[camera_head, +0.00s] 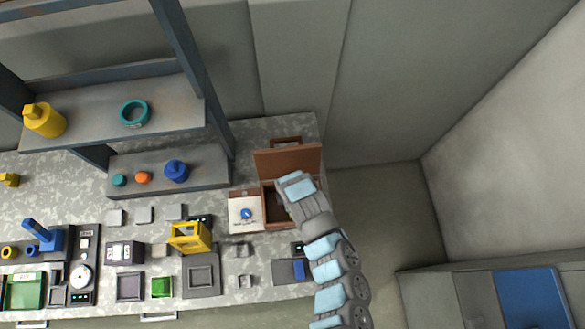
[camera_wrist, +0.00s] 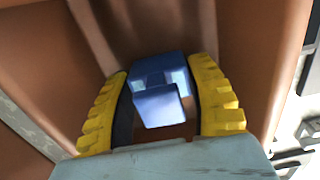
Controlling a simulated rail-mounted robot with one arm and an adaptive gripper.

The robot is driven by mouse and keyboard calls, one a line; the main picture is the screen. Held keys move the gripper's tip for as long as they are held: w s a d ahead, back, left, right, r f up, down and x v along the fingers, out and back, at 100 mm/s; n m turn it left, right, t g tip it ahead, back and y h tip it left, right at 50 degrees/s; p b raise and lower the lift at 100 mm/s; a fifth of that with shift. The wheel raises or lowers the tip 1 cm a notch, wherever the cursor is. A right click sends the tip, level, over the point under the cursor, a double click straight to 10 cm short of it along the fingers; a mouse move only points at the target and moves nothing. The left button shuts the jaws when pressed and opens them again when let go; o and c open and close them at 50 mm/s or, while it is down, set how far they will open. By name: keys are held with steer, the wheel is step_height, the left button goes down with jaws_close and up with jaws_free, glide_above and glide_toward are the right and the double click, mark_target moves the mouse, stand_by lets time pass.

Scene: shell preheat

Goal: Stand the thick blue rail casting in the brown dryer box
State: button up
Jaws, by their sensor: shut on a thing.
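The brown dryer box (camera_head: 269,207) stands at the right end of the worktop with its lid (camera_head: 287,161) raised. My gripper reaches down into it, and my wrist hides part of the opening and the fingers in the head view. In the wrist view, my gripper (camera_wrist: 158,85) has its yellow fingers shut on the blue rail casting (camera_wrist: 160,105), one on each side. The brown walls of the dryer box (camera_wrist: 265,60) surround them. I cannot tell whether the casting touches the box floor.
A yellow frame (camera_head: 190,237) stands further left. A grey rack (camera_head: 170,110) holds a yellow bottle (camera_head: 44,120), a teal ring (camera_head: 134,112) and a blue part (camera_head: 176,171).

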steer(key=o, duration=1.2)
steer(key=shift+f, duration=0.1)
steer(key=shift+r+b, duration=0.35)
steer(key=shift+r, duration=5.85)
